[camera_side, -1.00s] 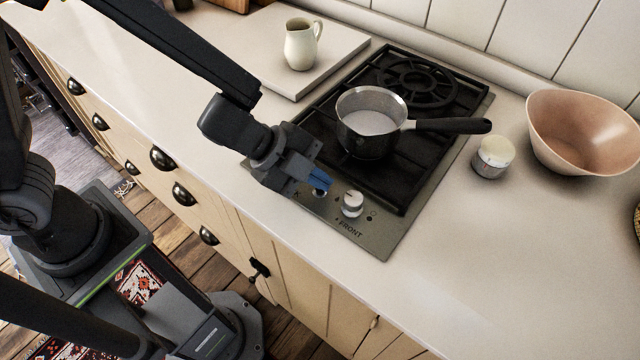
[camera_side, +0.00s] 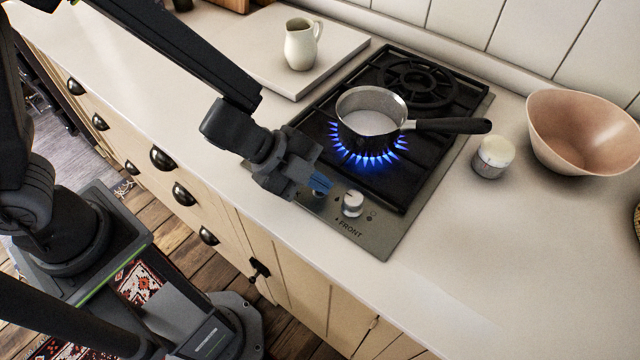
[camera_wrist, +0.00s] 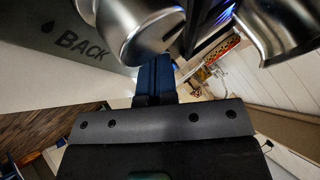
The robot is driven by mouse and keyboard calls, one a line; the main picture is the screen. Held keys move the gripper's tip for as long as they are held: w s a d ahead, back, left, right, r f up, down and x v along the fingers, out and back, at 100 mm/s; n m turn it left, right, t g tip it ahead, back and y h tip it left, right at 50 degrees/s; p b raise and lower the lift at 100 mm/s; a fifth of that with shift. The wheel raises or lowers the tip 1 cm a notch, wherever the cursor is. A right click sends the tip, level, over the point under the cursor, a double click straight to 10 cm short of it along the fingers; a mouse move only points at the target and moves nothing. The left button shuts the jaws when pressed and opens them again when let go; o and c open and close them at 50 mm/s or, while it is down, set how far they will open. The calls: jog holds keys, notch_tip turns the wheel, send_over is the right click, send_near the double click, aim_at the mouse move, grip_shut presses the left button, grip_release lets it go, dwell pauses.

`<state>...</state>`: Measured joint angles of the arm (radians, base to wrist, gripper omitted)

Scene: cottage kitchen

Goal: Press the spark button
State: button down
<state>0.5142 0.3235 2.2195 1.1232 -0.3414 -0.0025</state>
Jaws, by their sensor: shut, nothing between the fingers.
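My gripper (camera_side: 320,184) is shut and empty, its blue fingertips low over the control panel at the hob's near edge. The spark button is not visible; the fingers hide the panel there, so I cannot see contact. The front knob (camera_side: 352,203) stands just right of my fingertips, by the label FRONT. The other knob (camera_wrist: 140,30) is beside the label BACK. Blue flames (camera_side: 365,157) burn under the saucepan (camera_side: 370,138).
The saucepan's handle (camera_side: 450,126) points right. A lidded jar (camera_side: 492,157) and a pink bowl (camera_side: 580,130) stand right of the hob. A cream jug (camera_side: 300,45) stands on a board (camera_side: 340,50) at the back left. The counter in front right is clear.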

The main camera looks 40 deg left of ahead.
jog(key=shift+r, duration=0.45)
jog(key=shift+r, duration=3)
